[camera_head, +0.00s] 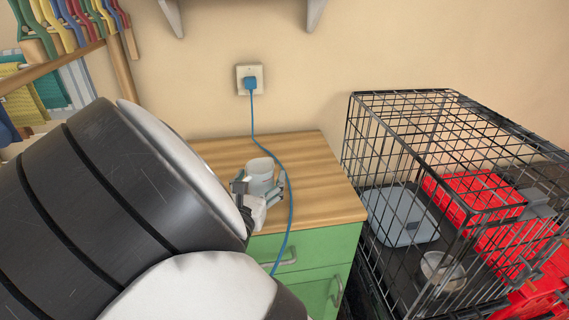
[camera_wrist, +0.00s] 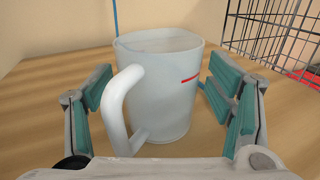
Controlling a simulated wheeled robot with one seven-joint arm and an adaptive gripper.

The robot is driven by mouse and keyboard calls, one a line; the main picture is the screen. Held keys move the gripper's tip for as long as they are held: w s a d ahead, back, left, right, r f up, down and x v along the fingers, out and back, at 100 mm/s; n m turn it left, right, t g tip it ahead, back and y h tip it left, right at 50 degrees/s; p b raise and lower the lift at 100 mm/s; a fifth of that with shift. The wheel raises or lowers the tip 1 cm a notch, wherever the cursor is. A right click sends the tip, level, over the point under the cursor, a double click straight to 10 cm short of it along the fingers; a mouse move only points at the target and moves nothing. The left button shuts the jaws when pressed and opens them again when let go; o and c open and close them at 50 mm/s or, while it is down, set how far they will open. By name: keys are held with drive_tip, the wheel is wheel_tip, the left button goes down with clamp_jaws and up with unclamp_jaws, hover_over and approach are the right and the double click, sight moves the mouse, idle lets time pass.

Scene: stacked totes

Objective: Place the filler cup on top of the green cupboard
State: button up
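The filler cup (camera_head: 261,172) is a whitish, translucent cup with a handle and a short red mark. It is upright over the wooden top (camera_head: 318,196) of the green cupboard (camera_head: 317,246). In the wrist view the cup (camera_wrist: 172,100) appears to rest on the wood, with its handle toward the camera at left. My gripper (camera_head: 262,187) is low over the cupboard top, with one finger on each side of the cup. In the wrist view the teal finger pads (camera_wrist: 165,98) are spread, with gaps beside the cup. The far side of the cup is hidden.
A blue cable (camera_head: 254,121) runs from the wall socket (camera_head: 240,72) down behind the cup and over the cupboard's front. A black wire crate (camera_head: 398,143) stands close at right, holding a grey-blue tray and red items. Hangers (camera_head: 72,20) hang at upper left.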

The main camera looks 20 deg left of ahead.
drive_tip(key=shift+r, duration=0.2)
drive_tip(key=s+d, duration=0.2)
drive_tip(key=s, duration=1)
drive_tip(key=shift+w, duration=0.15)
